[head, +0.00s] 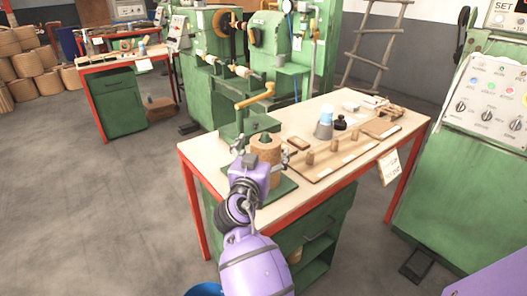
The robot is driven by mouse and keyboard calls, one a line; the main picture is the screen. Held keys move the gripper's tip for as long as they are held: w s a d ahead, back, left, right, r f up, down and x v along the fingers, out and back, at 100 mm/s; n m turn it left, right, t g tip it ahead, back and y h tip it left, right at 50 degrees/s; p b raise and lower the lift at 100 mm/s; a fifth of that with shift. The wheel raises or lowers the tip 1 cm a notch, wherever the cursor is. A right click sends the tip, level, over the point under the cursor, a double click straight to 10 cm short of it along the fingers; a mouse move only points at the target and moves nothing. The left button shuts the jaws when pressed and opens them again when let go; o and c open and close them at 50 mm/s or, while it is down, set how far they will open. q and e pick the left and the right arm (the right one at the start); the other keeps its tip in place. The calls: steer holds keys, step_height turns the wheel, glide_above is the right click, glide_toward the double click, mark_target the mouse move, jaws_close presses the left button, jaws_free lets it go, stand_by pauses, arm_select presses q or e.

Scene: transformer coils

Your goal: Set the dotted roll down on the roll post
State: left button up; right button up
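A tan roll (265,150) is at the left part of the near workbench; any dots on it are too small to make out. A green tip (264,137) shows at its top, and a green base plate (284,186) lies below it, seemingly parts of the roll post. Whether the fingers press on the roll cannot be told. My gripper and wrist hide the roll's lower part, so its contact with the base is hidden.
The red-framed workbench (225,185) also carries a crank device (255,97) behind the roll, a board with several wooden pegs (310,158), a blue-white bottle (324,124) and a dark jar (340,122). Green machines stand behind and at right.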

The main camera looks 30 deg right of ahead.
steer(key=shift+f, duration=0.1)
steer(key=shift+f, duration=0.1)
steer(key=v, duration=1.2)
steer(key=shift+r, duration=0.2)
stand_by(0.6)
